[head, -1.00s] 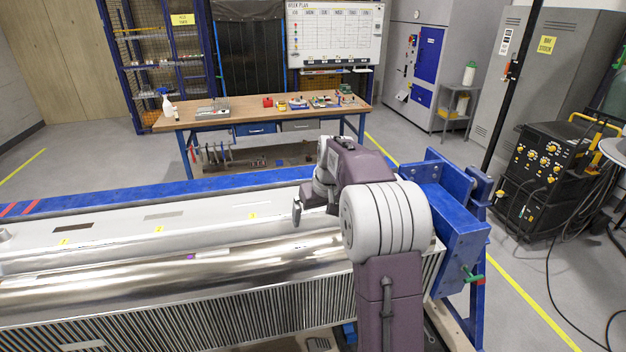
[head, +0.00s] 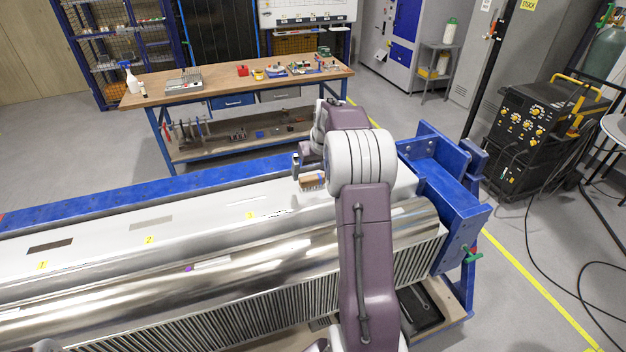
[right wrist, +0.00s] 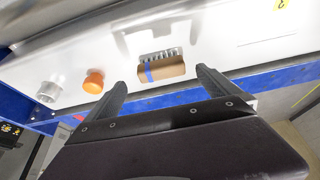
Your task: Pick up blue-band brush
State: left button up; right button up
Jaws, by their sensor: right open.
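The blue-band brush (head: 313,182) has a brown block, pale bristles and a blue band, which shows in the right wrist view (right wrist: 163,69). It lies on the pale top panel of the long metal workpiece (head: 110,232). My right gripper (head: 298,167) is open and close to the brush. In the right wrist view the brush shows in the gap between its two fingertips (right wrist: 160,77), a little beyond them, with nothing gripped. The arm hides part of the panel around the brush in the head view. My left gripper is not in view.
In the right wrist view an orange round part (right wrist: 94,81) and a silver cylinder (right wrist: 47,92) stand left of the brush. The jig's blue end frame (head: 445,190) rises at the right. A workbench (head: 230,84) with small items stands behind.

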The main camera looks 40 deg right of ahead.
aim_at(313, 177)
jog(key=shift+w+f+p, duration=0.6)
jog(key=shift+w+f, duration=0.3)
jog(key=shift+f, duration=0.05)
jog(key=x, duration=0.1)
jog(key=p+x, duration=0.1)
jog(key=shift+s+d+f, duration=0.1)
jog(key=shift+f, duration=0.25)
jog(key=shift+s+f, duration=0.1)
jog(key=shift+f, duration=0.1)
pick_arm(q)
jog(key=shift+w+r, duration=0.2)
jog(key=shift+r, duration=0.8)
pick_arm(e)
jog(key=shift+d+f, duration=0.1)
jog(key=shift+w, duration=0.25)
jog(key=c, duration=1.4)
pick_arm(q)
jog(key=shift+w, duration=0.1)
pick_arm(e)
jog(key=shift+s, duration=0.1)
jog(key=shift+c, duration=0.2)
